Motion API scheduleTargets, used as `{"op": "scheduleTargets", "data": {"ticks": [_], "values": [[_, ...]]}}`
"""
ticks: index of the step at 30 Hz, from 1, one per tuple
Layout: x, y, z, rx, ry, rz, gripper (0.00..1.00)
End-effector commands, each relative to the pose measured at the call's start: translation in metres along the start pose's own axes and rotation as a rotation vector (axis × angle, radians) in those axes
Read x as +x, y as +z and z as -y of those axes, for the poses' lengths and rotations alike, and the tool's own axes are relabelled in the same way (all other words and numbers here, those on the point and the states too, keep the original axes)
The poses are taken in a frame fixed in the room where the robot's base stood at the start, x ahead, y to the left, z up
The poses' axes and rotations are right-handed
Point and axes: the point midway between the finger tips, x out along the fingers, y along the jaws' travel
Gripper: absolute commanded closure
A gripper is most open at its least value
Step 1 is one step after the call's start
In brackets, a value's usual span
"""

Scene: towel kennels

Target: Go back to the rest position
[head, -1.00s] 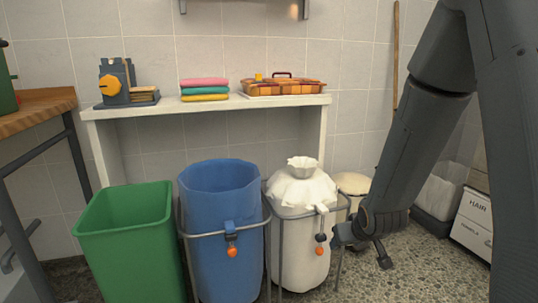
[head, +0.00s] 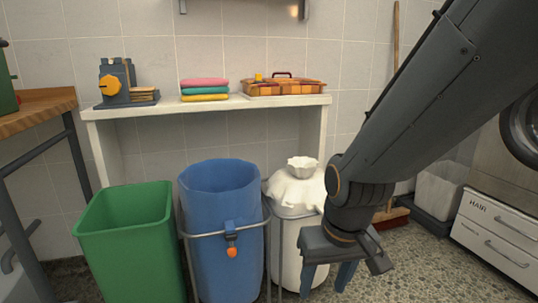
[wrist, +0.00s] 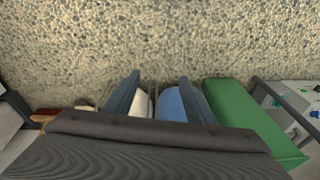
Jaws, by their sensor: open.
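My gripper (head: 325,277) hangs fingers-down in front of the white bag (head: 296,190) on its stand and hides part of it in the head view. Its two blue-grey fingers are apart, with nothing between them. In the wrist view my gripper (wrist: 160,88) also shows open and empty, pointing out over the speckled floor (wrist: 150,40). My arm comes in from the upper right of the head view.
A blue bin bag (head: 222,225) and a green bin (head: 130,240) stand to the left. Behind them is a white shelf (head: 207,107) with folded towels (head: 204,89) and a basket (head: 284,87). A washer (head: 497,215) stands at the right. Open floor lies at the lower right.

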Motion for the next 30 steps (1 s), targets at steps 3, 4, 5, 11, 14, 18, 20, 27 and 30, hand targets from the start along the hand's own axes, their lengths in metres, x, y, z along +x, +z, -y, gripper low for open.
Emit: {"op": "scheduleTargets", "data": {"ticks": [3,4,5,11,14,18,20,27,30], "values": [[-0.013,0.013,0.040,-0.084,-0.035,0.023,0.50],[-0.016,0.017,0.049,-0.103,-0.042,0.030,0.50],[-0.019,0.021,0.057,-0.120,-0.050,0.037,0.50],[-0.033,0.044,0.096,-0.209,-0.087,0.075,0.50],[-0.040,0.055,0.110,-0.245,-0.102,0.089,0.50],[-0.048,0.068,0.126,-0.290,-0.119,0.108,0.50],[-0.051,0.074,0.132,-0.307,-0.126,0.115,0.50],[-0.068,0.081,0.136,-0.316,-0.128,0.131,0.50],[-0.075,0.079,0.132,-0.302,-0.122,0.131,0.50]]}}
